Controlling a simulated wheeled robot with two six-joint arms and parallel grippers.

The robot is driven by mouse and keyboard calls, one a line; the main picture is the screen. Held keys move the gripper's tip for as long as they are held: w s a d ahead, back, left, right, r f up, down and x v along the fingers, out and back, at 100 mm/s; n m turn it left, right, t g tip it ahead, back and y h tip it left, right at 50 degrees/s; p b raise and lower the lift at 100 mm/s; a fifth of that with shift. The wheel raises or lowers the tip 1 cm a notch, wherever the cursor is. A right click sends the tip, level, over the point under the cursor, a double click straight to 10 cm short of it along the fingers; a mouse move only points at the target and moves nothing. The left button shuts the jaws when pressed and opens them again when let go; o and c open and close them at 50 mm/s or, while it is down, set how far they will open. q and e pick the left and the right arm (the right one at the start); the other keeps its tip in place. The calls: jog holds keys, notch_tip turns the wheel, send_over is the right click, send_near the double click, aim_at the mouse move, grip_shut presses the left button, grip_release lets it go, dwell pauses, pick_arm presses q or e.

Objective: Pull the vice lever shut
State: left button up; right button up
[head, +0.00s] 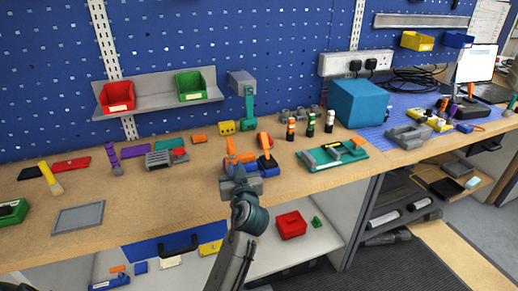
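My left gripper (240,186) reaches in from the bottom centre over the front part of the bench. It is seen from behind, so its fingertips and whatever lies between them are hidden. Just beyond it stands a blue and orange device (256,171) that looks like the vice. An upright orange lever (264,141) with a dark lower part stands on its right side. More orange parts (231,150) show on its left, partly behind my gripper. I cannot tell whether the gripper touches it. My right gripper is not in view.
A grey block-like fixture (165,158) stands left of the vice. A green tray (332,155) and several small bottles (310,125) stand to the right. A large teal box (356,103) is behind them. The bench is fairly clear at front left, near a grey flat tray (78,217).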

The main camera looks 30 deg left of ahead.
pick_arm(q)
jog(key=shift+m+g+h, duration=0.5)
jog(key=shift+g+h, duration=0.3)
jog(key=shift+g, duration=0.1)
jog(key=s+f, duration=0.1)
jog(key=f, duration=0.1)
jog(key=s+f, duration=0.4)
jog(key=shift+a+f, duration=0.2)
grip_shut()
jog(key=s+d+f+m+g+h, duration=0.3)
jog(key=s+f+m+g+h, duration=0.1)
jog(key=s+f, duration=0.75)
jog(key=s+d+f+m+g+h, duration=0.35)
jog(key=s+f, duration=0.55)
jog(key=s, duration=0.5)
jog(key=s+a+f+g+h, duration=0.1)
jog(key=s+f, duration=0.1)
jog(key=f, duration=1.1)
jog(key=s+f+g+h, duration=0.1)
jog(key=s+f, duration=0.2)
jog(key=f, duration=1)
jog(key=s+a+f+g, duration=0.1)
jog(key=s+f, duration=1.6)
jog(key=shift+f, duration=0.25)
jog(key=shift+s+a+y, duration=0.1)
jog(key=shift+s+y, duration=0.15)
